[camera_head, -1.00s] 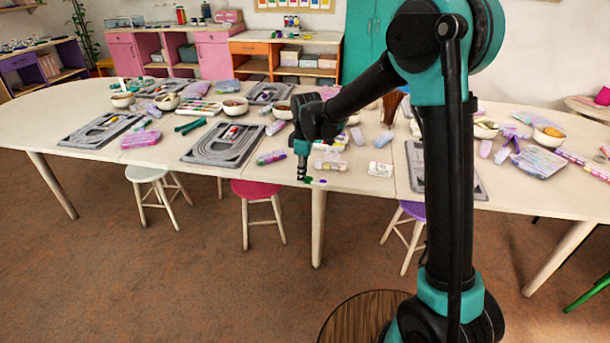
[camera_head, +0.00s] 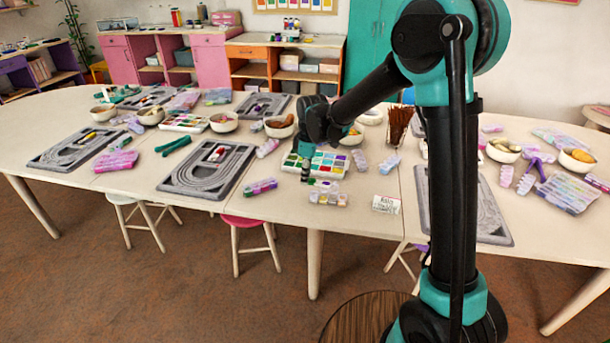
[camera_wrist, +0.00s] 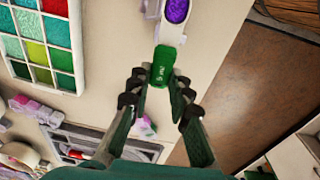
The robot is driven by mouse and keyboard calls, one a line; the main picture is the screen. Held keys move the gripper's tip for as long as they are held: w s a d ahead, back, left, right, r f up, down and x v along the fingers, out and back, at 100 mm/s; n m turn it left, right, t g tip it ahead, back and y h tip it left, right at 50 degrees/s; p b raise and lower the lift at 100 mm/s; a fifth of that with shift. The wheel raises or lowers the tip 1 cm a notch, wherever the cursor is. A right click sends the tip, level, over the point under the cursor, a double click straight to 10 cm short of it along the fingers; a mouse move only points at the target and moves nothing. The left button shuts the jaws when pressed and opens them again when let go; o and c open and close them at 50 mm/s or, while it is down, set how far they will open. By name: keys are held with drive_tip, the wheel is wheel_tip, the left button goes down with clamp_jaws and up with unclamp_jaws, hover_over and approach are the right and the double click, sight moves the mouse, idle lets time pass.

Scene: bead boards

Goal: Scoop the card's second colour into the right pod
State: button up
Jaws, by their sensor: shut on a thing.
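My gripper (camera_head: 305,178) is shut on a green handle (camera_wrist: 162,66) with small pale lettering. In the wrist view the handle sits between the two fingertips. A whitish oval end with a purple patch (camera_wrist: 177,10) lies just beyond the handle and looks joined to it, like a scoop's bowl. A bead tray (camera_head: 322,162) of coloured squares is right behind my gripper; it also shows in the wrist view (camera_wrist: 42,50). Small clear pods (camera_head: 328,199) stand in front of it. The white card (camera_head: 386,204) lies to their right, its writing too small to read.
Grey boards (camera_head: 208,168) lie to the left, and another (camera_head: 462,210) to the right beyond my arm. A bowl (camera_head: 281,126) and pink-purple cases (camera_head: 260,187) are nearby. The table's front edge is close, with stools (camera_head: 250,228) below.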

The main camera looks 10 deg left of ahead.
sight(312, 179)
drive_tip(key=shift+d+f+y, duration=0.35)
drive_tip(key=shift+f, duration=0.4)
drive_tip(key=shift+d+f+y, duration=0.3)
drive_tip(key=shift+f+y, duration=0.05)
drive_tip(key=shift+f, duration=0.35)
drive_tip(key=shift+d+r+y, duration=0.45)
drive_tip(key=shift+r+y, duration=0.2)
drive_tip(key=shift+y, duration=0.3)
drive_tip(key=shift+d+r+y, duration=0.4)
drive_tip(key=shift+r+y, duration=0.25)
drive_tip(key=shift+y, duration=0.3)
drive_tip(key=shift+d+r+y, duration=0.15)
drive_tip(key=shift+r+y, duration=0.05)
drive_tip(key=shift+y, duration=0.2)
drive_tip(key=shift+d, duration=0.15)
drive_tip(key=shift+d+r+y, duration=0.4)
drive_tip(key=shift+d+y, duration=0.1)
drive_tip(key=shift+y, duration=0.3)
drive_tip(key=shift+d+r+y, duration=0.35)
drive_tip(key=shift+d+y, duration=0.1)
drive_tip(key=shift+y, duration=0.35)
drive_tip(key=shift+d, duration=0.15)
drive_tip(key=shift+d+r+y, duration=0.25)
drive_tip(key=shift+d+y, duration=0.55)
drive_tip(key=shift+y, duration=0.5)
drive_tip(key=shift+d+r, duration=0.1)
